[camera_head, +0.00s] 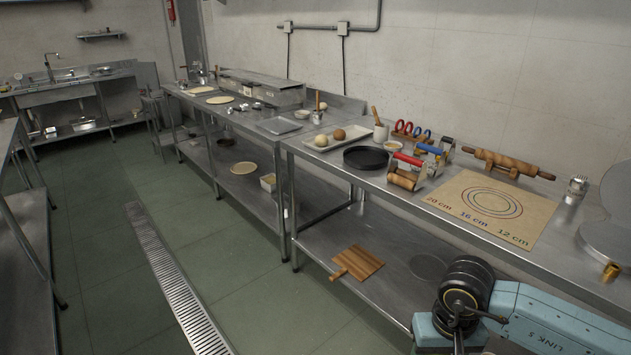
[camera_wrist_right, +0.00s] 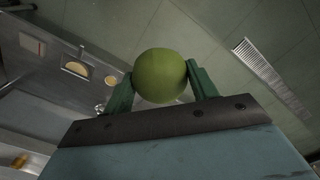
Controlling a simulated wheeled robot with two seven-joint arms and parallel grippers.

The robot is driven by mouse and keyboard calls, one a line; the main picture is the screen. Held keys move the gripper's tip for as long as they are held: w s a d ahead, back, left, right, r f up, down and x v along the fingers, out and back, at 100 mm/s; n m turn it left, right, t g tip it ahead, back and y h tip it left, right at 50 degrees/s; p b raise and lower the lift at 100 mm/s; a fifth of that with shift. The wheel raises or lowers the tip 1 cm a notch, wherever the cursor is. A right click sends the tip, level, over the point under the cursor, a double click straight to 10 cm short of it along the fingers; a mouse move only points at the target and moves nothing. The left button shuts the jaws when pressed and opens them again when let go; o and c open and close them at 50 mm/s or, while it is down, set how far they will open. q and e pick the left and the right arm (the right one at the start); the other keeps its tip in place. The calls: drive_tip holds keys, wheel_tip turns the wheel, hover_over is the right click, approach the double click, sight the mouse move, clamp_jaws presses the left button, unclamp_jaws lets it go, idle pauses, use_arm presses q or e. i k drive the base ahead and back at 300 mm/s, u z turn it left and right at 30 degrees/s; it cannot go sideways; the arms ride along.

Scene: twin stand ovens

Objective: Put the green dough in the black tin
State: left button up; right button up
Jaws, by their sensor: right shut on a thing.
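The green dough (camera_wrist_right: 160,72) is a round ball in the right wrist view. My right gripper (camera_wrist_right: 161,86) is shut on it, with one green finger on each side. The black tin (camera_head: 366,158) is a round, dark, shallow pan on the steel counter in the head view, right of the white tray. My right arm comes in at the lower right of the head view, and its gripper and the dough do not show there. The dough is away from the tin. My left gripper is in neither view.
A wooden board (camera_head: 358,262) lies on the lower shelf.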

sight(365, 160)
drive_tip(key=u, duration=0.95)
drive_tip(key=i, duration=1.4)
drive_tip(key=u, duration=0.25)
drive_tip(key=i, duration=1.5)
drive_tip(key=z, duration=1.65)
drive_tip(key=i, duration=0.65)
drive_tip(key=z, duration=0.65)
